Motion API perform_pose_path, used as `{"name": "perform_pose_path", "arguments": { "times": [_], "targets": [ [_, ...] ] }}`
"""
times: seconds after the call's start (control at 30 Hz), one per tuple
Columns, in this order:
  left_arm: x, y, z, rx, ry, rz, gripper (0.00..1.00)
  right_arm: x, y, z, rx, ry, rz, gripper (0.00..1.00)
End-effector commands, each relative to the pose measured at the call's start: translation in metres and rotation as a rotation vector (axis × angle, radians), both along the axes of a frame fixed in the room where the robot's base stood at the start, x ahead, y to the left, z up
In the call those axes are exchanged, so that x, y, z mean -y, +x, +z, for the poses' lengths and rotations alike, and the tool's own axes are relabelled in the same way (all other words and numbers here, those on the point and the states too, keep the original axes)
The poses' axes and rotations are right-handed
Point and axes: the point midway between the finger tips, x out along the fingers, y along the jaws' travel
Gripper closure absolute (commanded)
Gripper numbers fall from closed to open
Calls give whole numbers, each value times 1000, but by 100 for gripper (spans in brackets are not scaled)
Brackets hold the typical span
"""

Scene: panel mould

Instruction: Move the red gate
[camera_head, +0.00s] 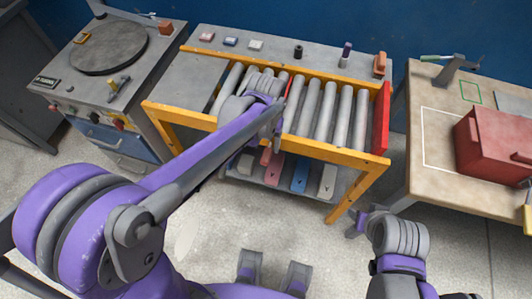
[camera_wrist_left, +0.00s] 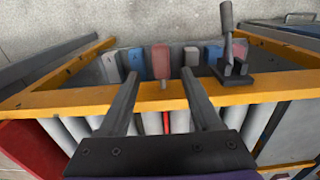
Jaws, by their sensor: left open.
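A narrow red strip, likely the red gate (camera_wrist_left: 166,122), stands between the rollers of the yellow-framed bench in the left wrist view; it also shows in the head view (camera_head: 289,88). In line with it at the front rail is a red grip-like piece (camera_wrist_left: 160,58) with a short stem. My left gripper (camera_wrist_left: 161,78) is open, with one finger on each side of that piece; contact is not visible. In the head view my left arm hides part of this spot.
A red panel (camera_head: 381,117) closes the bench's right end. Lettered blocks, including a blue one (camera_head: 300,172), lie on the shelf below. A dark upright lever (camera_wrist_left: 228,45) stands on the front rail. A table with a red box (camera_head: 492,145) is at right.

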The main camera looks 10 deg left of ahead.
Motion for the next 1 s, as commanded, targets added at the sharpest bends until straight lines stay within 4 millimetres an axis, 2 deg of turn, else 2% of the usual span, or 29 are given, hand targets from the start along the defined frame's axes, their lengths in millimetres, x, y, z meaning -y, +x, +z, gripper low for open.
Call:
{"name": "perform_pose_path", "arguments": {
  "times": [0.1, 0.3, 0.5, 0.77, 0.87, 1.0],
  "targets": [
    [0, 0, -26, 0, 0, 0, 35, 0, -1, -4, -1, 0, 0, 50],
    [0, 0, -57, 1, 0, 0, 35, 0, -1, -8, -3, 0, 0, 50],
    [0, 0, -71, 1, 0, 0, 35, 0, -2, -9, -3, 0, 0, 50],
    [0, 0, -72, 1, 0, 0, 35, 0, -2, -9, -3, 0, 0, 50],
    [0, 0, -71, 1, 0, 0, 49, 0, -2, -9, -3, 0, 0, 50],
    [0, 0, -71, 1, 0, 0, 75, 0, -2, -9, -3, 0, 0, 50]
  ]
}}
